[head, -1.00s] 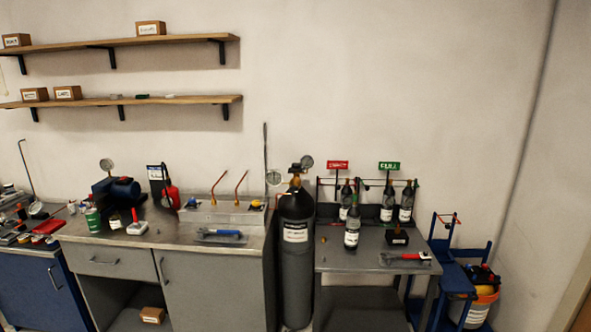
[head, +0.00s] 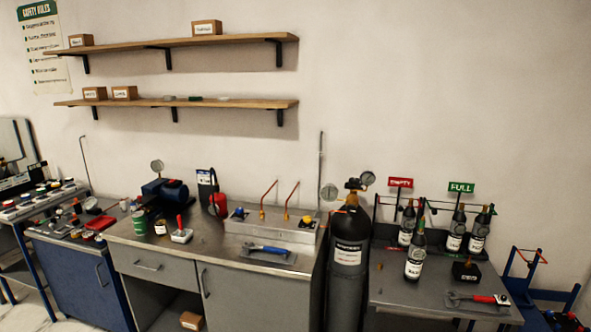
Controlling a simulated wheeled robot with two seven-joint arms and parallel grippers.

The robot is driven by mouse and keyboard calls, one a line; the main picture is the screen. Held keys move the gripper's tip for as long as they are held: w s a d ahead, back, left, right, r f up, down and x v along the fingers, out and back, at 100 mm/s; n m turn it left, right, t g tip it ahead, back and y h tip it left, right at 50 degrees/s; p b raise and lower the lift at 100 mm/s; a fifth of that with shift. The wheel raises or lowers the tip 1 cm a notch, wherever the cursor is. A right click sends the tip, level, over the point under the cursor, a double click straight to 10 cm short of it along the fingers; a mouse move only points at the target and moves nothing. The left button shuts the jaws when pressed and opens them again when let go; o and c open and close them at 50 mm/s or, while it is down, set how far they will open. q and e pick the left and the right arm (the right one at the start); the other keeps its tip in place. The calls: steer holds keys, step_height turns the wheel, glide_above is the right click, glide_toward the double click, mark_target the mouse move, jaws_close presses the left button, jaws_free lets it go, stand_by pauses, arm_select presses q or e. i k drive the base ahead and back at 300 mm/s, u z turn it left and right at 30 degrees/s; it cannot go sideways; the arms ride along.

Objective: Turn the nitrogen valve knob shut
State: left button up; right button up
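A tall black gas cylinder (head: 346,257) stands upright between the bench and the right-hand table. Its white label is too small to read surely. A brass valve (head: 356,184) with a dark top and a round gauge (head: 368,178) sits on its neck. A grey manifold box (head: 272,230) on the bench carries a blue knob (head: 239,212) and a yellow knob (head: 307,221), with two copper pipes rising between them. I cannot tell which knob is the nitrogen one or how far any is turned. Neither of my grippers is in view.
The grey bench (head: 150,240) holds a blue pump (head: 165,193), a red extinguisher-like item (head: 218,205) and a blue-handled wrench (head: 270,250). The right table (head: 400,280) holds several dark bottles, EMPTY (head: 401,183) and FULL (head: 461,188) signs and a red-handled wrench (head: 480,298).

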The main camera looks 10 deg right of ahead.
mark_target(353, 182)
steer(key=z, duration=0.2)
steer(key=i, duration=1.2)
steer(key=z, duration=0.85)
